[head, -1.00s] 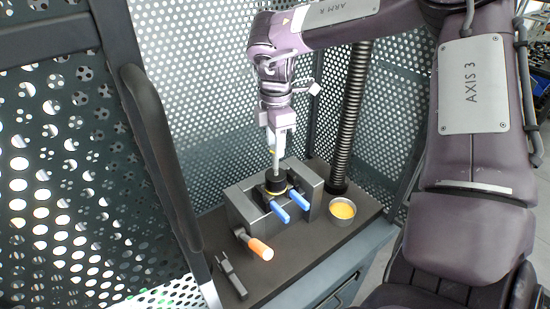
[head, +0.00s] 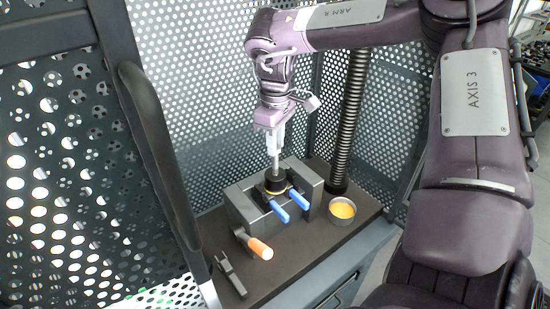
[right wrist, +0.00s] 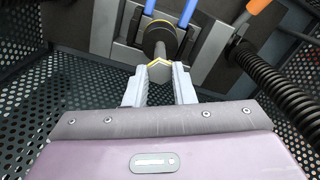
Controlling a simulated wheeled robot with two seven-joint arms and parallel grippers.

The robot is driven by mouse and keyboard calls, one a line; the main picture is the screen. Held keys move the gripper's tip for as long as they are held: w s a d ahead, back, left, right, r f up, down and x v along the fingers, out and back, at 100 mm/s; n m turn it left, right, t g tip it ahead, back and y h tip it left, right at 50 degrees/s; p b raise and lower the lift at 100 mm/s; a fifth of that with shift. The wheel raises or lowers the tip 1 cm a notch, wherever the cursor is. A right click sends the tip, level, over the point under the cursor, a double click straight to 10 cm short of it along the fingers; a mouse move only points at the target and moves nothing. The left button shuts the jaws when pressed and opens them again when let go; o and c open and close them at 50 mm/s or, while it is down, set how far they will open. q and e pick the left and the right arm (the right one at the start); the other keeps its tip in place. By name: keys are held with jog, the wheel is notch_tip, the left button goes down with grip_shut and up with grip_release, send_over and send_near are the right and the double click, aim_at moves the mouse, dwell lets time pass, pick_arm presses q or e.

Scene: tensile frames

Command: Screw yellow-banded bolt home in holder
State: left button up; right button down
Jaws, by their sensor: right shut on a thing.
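My right gripper (head: 275,138) points down over the vise and is shut on the yellow-banded bolt. In the right wrist view its two pale fingers (right wrist: 159,88) close on the bolt's grey hexagonal head (right wrist: 159,71), which shows a yellow edge. In the head view the bolt's grey shank (head: 275,161) is upright and meets the top of the black round holder (head: 274,181). How deep it sits is hidden. The holder has a yellow ring and also shows in the right wrist view (right wrist: 157,37). My left gripper is not in view.
A grey vise (head: 243,207) surrounds the holder, with two blue handles (head: 297,198) and an orange-ended handle (head: 260,248). A bowl with yellow contents (head: 342,211) stands right. A dark tool (head: 230,274) lies front left. A ribbed column (head: 350,125) and perforated panels (head: 215,90) stand behind.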

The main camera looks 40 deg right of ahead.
jog(key=m, duration=0.5)
jog(key=shift+f, duration=0.1)
jog(key=m, duration=0.7)
jog(key=shift+f+m, duration=0.1)
jog(key=shift+m, duration=0.2)
jog(key=c, duration=1.7)
grip_release()
jog(key=shift+m, duration=0.9)
jog(key=o, duration=0.6)
jog(key=shift+c, duration=0.2)
jog(key=shift+w+r, duration=0.1)
jog(key=shift+r, duration=0.35)
notch_tip(320, 180, up, 7)
jog(key=shift+f+b, duration=0.1)
jog(key=shift+b, duration=1)
